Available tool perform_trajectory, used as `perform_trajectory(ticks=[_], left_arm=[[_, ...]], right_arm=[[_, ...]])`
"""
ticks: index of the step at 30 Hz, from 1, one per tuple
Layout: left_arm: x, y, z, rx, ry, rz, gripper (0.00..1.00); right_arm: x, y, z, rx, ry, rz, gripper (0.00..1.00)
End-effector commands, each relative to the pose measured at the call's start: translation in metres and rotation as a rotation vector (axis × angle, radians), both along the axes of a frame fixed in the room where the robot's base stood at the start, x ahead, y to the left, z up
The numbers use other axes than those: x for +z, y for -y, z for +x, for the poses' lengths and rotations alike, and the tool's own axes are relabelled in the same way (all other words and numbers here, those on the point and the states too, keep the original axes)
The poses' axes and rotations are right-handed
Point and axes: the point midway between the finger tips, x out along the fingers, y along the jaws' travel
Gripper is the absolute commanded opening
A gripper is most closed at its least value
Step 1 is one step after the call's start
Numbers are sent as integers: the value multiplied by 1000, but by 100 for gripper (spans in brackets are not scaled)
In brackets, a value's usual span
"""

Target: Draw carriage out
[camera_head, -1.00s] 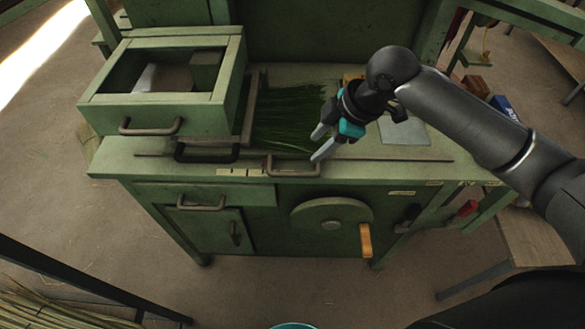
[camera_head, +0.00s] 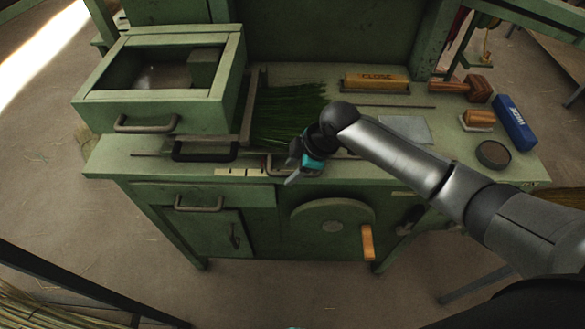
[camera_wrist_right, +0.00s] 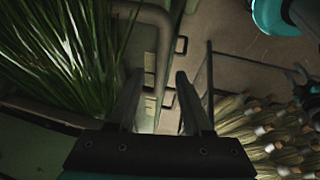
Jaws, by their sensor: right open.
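The carriage handle (camera_head: 292,171), a grey-brown bar, stands at the bench's front edge, just in front of the green fibres (camera_head: 285,112). The carriage body cannot be made out apart from the bench and fibres. My right gripper (camera_head: 291,172) is open at this handle and partly covers it. In the right wrist view, the open fingers (camera_wrist_right: 158,100) point down beside the bench front, with the curved bar (camera_wrist_right: 160,35) just beyond their tips; contact cannot be told. A dark and teal part at that view's right edge may be my left gripper (camera_wrist_right: 300,77), too small to read.
A green open-topped box (camera_head: 160,95) with a handle stands left of the fibres; a black handle (camera_head: 205,152) is below it. A crank wheel (camera_head: 330,220) is on the bench front. A wooden block (camera_head: 377,82), mallet (camera_head: 478,88) and blue box (camera_head: 514,122) lie at right.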

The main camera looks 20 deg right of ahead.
Motion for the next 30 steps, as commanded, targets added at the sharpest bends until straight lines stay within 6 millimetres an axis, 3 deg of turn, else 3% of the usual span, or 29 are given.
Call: perform_trajectory(ticks=[5, 18, 30], left_arm=[[0, 0, 0, -1, 0, 0, 50], [0, 0, 0, -2, 1, -1, 50], [0, 0, 0, -2, 1, -1, 50]], right_arm=[[0, 0, 0, 0, 0, 0, 50], [0, 0, 0, 0, 0, 0, 0], [0, 0, 0, 0, 0, -1, 0]])
